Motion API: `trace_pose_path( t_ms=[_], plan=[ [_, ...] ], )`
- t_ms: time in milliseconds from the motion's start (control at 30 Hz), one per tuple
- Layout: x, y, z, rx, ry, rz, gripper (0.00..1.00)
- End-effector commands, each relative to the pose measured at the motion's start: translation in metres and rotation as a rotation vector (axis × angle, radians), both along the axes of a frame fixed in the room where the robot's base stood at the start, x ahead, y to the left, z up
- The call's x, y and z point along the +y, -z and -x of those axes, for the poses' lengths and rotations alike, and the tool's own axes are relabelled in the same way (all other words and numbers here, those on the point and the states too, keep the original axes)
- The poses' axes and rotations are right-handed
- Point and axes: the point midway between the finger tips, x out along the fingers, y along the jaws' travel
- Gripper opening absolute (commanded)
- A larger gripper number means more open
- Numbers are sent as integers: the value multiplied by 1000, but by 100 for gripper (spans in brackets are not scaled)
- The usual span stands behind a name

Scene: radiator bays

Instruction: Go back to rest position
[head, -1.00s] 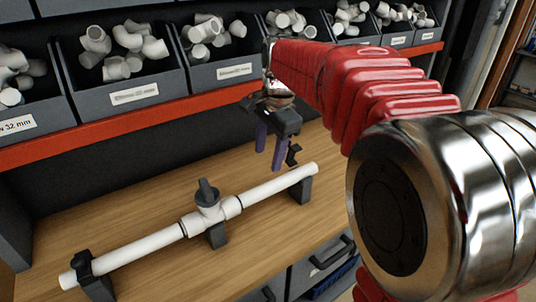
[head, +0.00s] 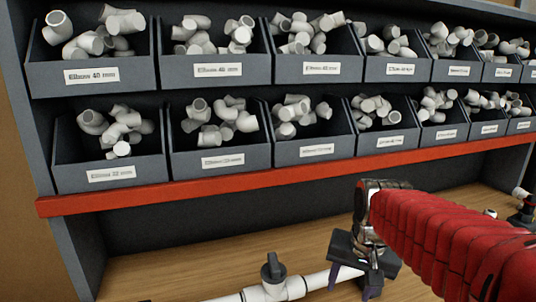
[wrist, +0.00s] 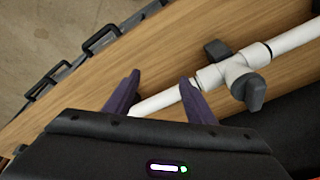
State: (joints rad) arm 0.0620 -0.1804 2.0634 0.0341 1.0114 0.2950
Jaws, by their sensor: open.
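My gripper (wrist: 160,95) is open in the wrist view, its two purple fingers apart with nothing held between them. Below and beyond the fingers is a white pipe (wrist: 292,40) with a tee fitting and a dark grey valve handle (wrist: 254,92). In the head view my gripper (head: 352,282) hangs over the wooden bench, right of the valve, its fingertips partly cut off by the lower edge. The white pipe (head: 318,281) and its dark handle (head: 273,267) show at the bottom. I cannot tell the exact gap between fingers and pipe.
Two rows of grey bins (head: 209,160) with white fittings stand behind the bench, above a red shelf edge (head: 200,190). More pipework (head: 522,215) lies at the far right. Drawer handles (wrist: 48,82) line the bench front.

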Motion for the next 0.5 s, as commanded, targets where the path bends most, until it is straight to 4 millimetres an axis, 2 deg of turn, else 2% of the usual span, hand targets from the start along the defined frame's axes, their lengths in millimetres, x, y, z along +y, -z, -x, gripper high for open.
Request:
trace_pose_path(
  t_ms=[100,500],
  plan=[
    [3,3,27,-27,-97,33,50],
    [11,18,103,-117,-313,119,50]
  ],
)
